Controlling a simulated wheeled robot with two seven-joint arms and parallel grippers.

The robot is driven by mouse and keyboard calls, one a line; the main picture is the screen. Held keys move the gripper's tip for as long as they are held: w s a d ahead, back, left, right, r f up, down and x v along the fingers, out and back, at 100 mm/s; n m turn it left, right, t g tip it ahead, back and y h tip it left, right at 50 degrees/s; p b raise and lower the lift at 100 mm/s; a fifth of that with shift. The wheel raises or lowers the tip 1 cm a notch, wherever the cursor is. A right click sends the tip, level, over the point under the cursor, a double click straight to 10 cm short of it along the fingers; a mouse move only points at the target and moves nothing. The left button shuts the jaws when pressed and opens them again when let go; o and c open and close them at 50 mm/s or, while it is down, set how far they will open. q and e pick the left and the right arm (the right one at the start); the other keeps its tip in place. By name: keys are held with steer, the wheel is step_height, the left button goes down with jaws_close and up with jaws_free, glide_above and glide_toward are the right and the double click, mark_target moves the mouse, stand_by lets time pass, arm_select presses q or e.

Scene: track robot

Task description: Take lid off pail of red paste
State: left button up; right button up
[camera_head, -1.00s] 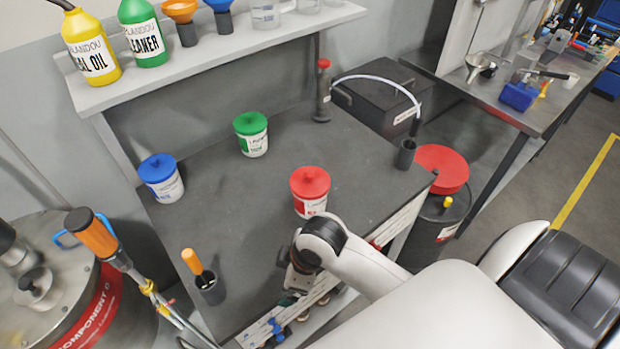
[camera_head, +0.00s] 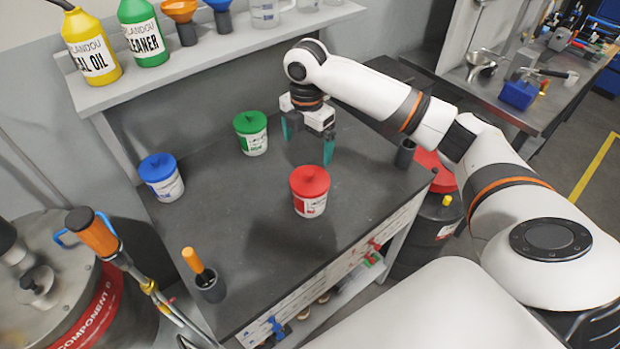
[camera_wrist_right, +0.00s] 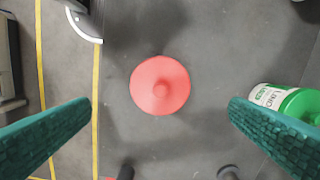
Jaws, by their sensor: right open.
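The white pail with a red lid (camera_head: 310,190) stands upright on the dark workbench, its lid on. In the right wrist view the round red lid with its central knob (camera_wrist_right: 160,85) lies between the fingers, but farther off than them. My right gripper (camera_head: 308,146) is open and empty, pointing down above the bench behind the red pail, not touching it. Its two green fingers (camera_wrist_right: 158,128) are wide apart in the wrist view. My left gripper is not in view.
A green-lidded pail (camera_head: 251,134) stands left of my right gripper. A blue-lidded pail (camera_head: 161,178) is farther left. A black cup with an orange-handled tool (camera_head: 205,277) stands at the front left. The bench (camera_head: 235,215) between them is clear.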

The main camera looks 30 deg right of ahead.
steer(key=p, duration=0.2)
glide_above(308, 174)
step_height(308, 174, down, 6)
steer(key=shift+a+r, duration=0.1)
steer(key=shift+a, duration=0.05)
steer(key=shift+f, duration=0.3)
step_height(308, 174, down, 4)
steer(key=shift+r+p, duration=0.15)
steer(key=shift+p, duration=0.8)
steer(key=shift+f, duration=0.45)
steer(key=c, duration=0.7)
